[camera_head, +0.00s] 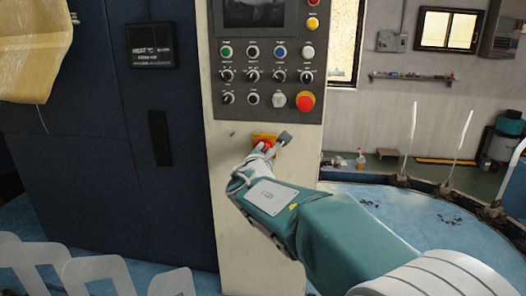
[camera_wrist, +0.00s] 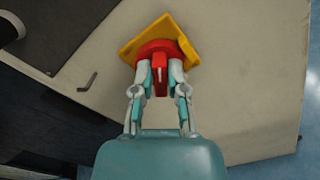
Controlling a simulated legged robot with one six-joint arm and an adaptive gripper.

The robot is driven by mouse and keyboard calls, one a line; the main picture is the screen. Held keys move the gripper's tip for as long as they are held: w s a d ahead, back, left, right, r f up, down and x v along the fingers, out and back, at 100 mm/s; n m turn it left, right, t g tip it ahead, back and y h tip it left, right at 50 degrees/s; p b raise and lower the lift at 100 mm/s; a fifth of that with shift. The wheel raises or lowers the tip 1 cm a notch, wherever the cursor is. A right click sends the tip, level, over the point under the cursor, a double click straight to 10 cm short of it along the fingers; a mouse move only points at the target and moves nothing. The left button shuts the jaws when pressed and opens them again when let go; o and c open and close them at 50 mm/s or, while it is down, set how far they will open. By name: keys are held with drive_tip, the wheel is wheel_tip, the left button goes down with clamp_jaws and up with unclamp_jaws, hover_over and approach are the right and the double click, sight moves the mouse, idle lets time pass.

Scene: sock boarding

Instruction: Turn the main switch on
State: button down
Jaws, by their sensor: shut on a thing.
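The main switch is a red rotary knob (camera_wrist: 159,62) on a yellow square plate (camera_wrist: 181,36), fixed to the cream cabinet front. In the wrist view my gripper (camera_wrist: 160,74) has a finger on each side of the knob's red handle and is shut on it. The plate looks tilted in that view. In the head view the red knob (camera_head: 267,144) and yellow plate (camera_head: 259,136) show just below the control panel, partly hidden by my gripper (camera_head: 269,149). The handle's exact position is hard to tell there.
Above the switch is a dark control panel (camera_head: 265,62) with a screen, several knobs and a red emergency button (camera_head: 305,101). A dark blue cabinet (camera_head: 172,200) stands left. Pale flat forms (camera_head: 95,275) are at lower left. A round blue table (camera_head: 400,205) with upright rods lies right.

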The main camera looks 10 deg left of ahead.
drive_tip(key=m, duration=0.3)
drive_tip(key=f+m, duration=0.1)
drive_tip(key=m, duration=0.6)
drive_tip(key=shift+d+f+m, duration=0.15)
drive_tip(key=shift+d+m, duration=0.05)
drive_tip(key=shift+m, duration=0.2)
drive_tip(key=shift+f, duration=0.1)
drive_tip(key=c, duration=0.7)
unclamp_jaws()
drive_tip(key=shift+o, duration=0.2)
drive_tip(key=shift+d, duration=0.1)
drive_tip(key=shift+r, duration=0.2)
drive_tip(key=s, duration=1.2)
drive_tip(key=shift+d, duration=0.3)
